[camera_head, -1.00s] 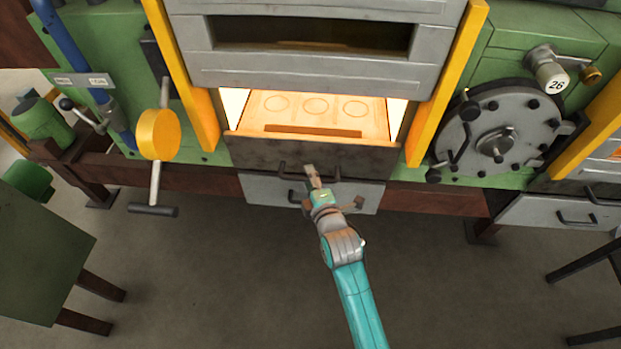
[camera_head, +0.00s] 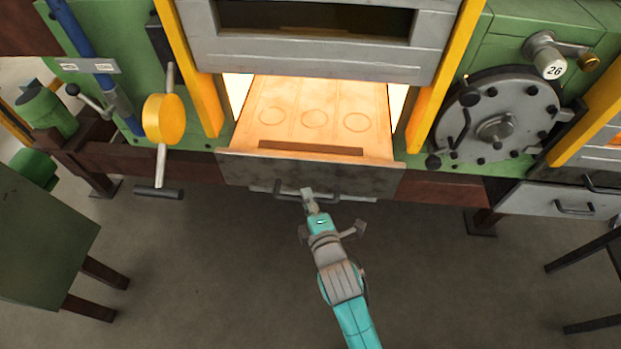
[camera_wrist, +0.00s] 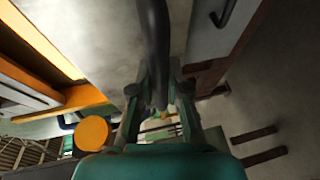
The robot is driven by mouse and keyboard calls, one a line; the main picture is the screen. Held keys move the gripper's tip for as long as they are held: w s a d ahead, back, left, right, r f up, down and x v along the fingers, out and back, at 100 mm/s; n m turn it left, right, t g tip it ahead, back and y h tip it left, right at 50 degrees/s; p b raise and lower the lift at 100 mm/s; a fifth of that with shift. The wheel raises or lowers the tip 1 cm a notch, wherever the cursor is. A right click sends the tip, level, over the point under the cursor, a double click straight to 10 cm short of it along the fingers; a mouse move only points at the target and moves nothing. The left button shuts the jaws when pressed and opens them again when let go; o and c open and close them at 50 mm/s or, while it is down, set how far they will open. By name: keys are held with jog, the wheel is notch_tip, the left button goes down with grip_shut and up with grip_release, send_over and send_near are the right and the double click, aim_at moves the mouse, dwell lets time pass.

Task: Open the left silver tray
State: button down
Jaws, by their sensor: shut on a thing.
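The grey metal tray front (camera_head: 310,174) hangs at the furnace mouth, with a dark bar handle (camera_head: 281,194) on its face. The tray is pulled out, its glowing floor (camera_head: 310,98) showing behind the front. My gripper (camera_head: 308,196) is at the handle's middle. In the wrist view my gripper (camera_wrist: 160,95) is shut on the dark handle bar (camera_wrist: 155,45), beside the grey front (camera_wrist: 105,35).
A yellow disc with a crank (camera_head: 163,120) stands left. A round hatch (camera_head: 500,122) and a second silver drawer (camera_head: 555,203) are at right. A green table (camera_head: 40,235) stands lower left. The floor (camera_head: 220,270) before the tray is clear.

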jog(key=s+a, duration=0.1)
jog(key=s, duration=1.5)
jog(key=shift+a, duration=0.15)
jog(key=c, duration=1.1)
grip_release()
jog(key=shift+c, duration=0.2)
